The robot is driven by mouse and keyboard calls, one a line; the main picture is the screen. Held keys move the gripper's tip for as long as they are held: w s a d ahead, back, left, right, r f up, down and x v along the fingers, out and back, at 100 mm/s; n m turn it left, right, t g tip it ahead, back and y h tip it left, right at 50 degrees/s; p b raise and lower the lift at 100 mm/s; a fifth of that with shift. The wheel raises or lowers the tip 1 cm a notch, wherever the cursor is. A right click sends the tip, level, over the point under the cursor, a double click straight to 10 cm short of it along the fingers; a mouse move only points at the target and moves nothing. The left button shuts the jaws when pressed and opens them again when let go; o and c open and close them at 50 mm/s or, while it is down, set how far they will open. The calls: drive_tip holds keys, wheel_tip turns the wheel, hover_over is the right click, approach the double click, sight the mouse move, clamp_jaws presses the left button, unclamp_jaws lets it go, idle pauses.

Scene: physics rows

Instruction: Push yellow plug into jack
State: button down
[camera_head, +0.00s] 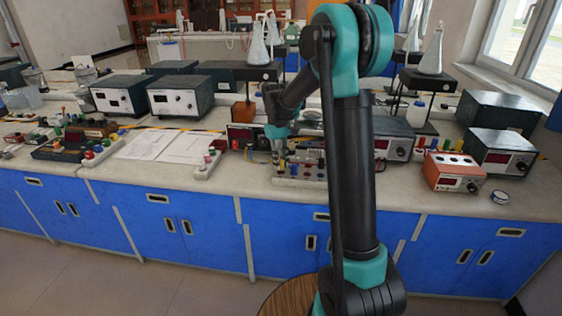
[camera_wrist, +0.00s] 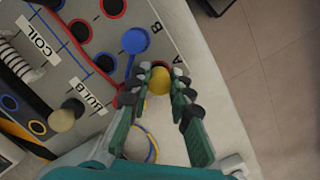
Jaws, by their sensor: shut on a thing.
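The yellow plug (camera_wrist: 158,81) shows as a round yellow top between my fingertips in the wrist view. My gripper (camera_wrist: 166,84) is shut on it, over the edge of a grey jack board (camera_wrist: 85,68) near the printed letter A. The board has several holes with red or blue rings and labels reading COIL, BULB, A and B. The plug's lower end and the spot under it are hidden, so I cannot tell whether it sits in a jack. In the head view my gripper (camera_head: 278,143) is down at the board on the bench, small and partly hidden.
A blue plug (camera_wrist: 135,41) stands on the board close beside my fingers, and a tan knob (camera_wrist: 62,120) is at lower left. An orange meter box (camera_head: 453,171) stands to the right on the bench (camera_head: 230,183). Papers (camera_head: 165,146) lie to the left.

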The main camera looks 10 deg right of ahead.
drive_tip(key=shift+f, duration=0.65)
idle(0.6)
drive_tip(key=c, duration=1.3)
unclamp_jaws()
drive_tip(key=o, duration=0.4)
drive_tip(key=shift+r, duration=0.15)
drive_tip(key=shift+r, duration=3.15)
drive_tip(key=shift+s, duration=0.1)
